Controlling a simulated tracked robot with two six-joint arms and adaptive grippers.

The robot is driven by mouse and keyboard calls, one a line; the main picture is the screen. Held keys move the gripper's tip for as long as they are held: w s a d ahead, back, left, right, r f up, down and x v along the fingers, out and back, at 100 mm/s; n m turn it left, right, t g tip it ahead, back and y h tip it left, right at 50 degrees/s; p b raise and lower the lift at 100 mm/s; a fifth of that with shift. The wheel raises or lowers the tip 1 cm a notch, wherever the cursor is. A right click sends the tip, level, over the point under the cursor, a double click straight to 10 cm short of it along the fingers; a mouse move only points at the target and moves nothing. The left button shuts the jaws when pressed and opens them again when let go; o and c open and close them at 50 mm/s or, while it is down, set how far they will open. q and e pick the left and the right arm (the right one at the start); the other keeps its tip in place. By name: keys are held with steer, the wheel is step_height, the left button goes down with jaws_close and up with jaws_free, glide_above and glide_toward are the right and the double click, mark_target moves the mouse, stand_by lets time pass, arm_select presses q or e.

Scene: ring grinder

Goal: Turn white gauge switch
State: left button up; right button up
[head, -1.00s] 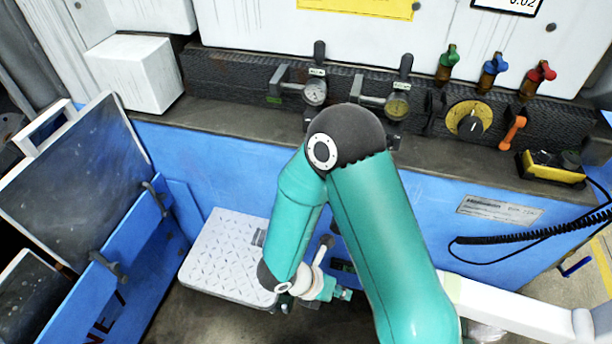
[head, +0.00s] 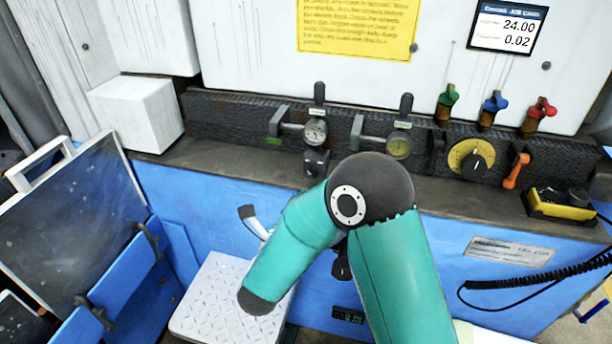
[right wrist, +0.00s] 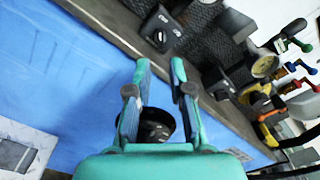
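The white-faced gauge (head: 315,132) is on the dark panel left of the yellow-faced gauge (head: 398,146). Its small black switch (head: 316,162) sits just below it; I cannot read its setting. It appears to be the dark switch box (right wrist: 160,30) at the top of the right wrist view. My right gripper (right wrist: 158,72) is open and empty, its two fingers apart, in front of the blue cabinet and short of the switch. In the head view my teal right arm hides this gripper. My left gripper is not in view.
A second black switch (right wrist: 220,86) lies right of my fingers. A round black knob (head: 342,264) is on the blue front (head: 440,225) behind my arm. Green, blue and red valves (head: 494,104) and a yellow dial (head: 470,158) are at right. The ledge (head: 215,158) left of the switch is clear.

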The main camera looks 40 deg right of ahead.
mark_target(309, 173)
steer(key=p+x, duration=0.1)
steer(key=x, duration=0.8)
steer(key=shift+w+d, duration=0.2)
steer(key=shift+d, duration=0.05)
